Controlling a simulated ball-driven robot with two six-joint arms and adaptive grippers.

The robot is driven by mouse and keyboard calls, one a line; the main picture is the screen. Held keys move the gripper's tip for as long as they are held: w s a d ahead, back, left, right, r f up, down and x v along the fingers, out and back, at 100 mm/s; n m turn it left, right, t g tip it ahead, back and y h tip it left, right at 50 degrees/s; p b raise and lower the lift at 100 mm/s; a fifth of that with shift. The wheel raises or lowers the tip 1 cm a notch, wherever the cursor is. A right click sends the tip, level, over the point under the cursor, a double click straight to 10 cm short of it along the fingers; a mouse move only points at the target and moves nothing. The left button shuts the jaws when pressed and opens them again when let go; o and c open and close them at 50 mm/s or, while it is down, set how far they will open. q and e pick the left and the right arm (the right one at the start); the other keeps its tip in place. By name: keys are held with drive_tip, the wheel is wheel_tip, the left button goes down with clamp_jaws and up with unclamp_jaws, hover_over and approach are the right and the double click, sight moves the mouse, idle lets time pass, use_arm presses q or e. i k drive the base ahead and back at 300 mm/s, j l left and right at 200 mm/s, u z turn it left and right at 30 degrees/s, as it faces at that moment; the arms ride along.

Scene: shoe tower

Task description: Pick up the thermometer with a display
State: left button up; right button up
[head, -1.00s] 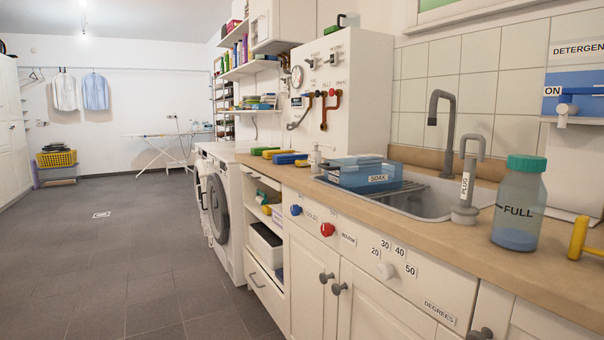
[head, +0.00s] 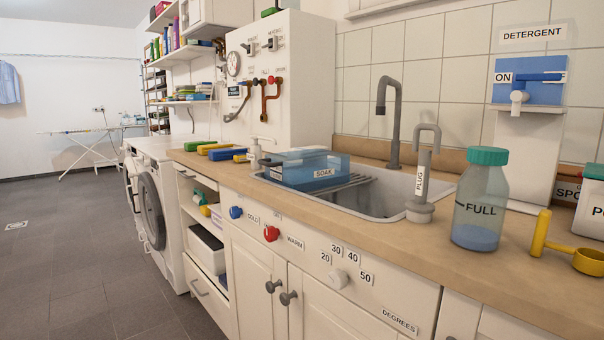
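I cannot make out for certain a thermometer with a display. Neither gripper is in view.
A detergent dispenser (head: 525,85) is behind.

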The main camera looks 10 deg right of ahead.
sight(240, 157)
drive_tip(key=z, duration=0.3)
drive_tip(key=i+j+z, duration=0.15)
drive_tip(key=z, duration=0.2)
drive_tip(key=i+j+z, duration=0.2)
drive_tip(key=z, duration=0.15)
drive_tip(key=i+j+z, duration=0.1)
drive_tip(key=j+z, duration=0.15)
drive_tip(key=z, duration=0.15)
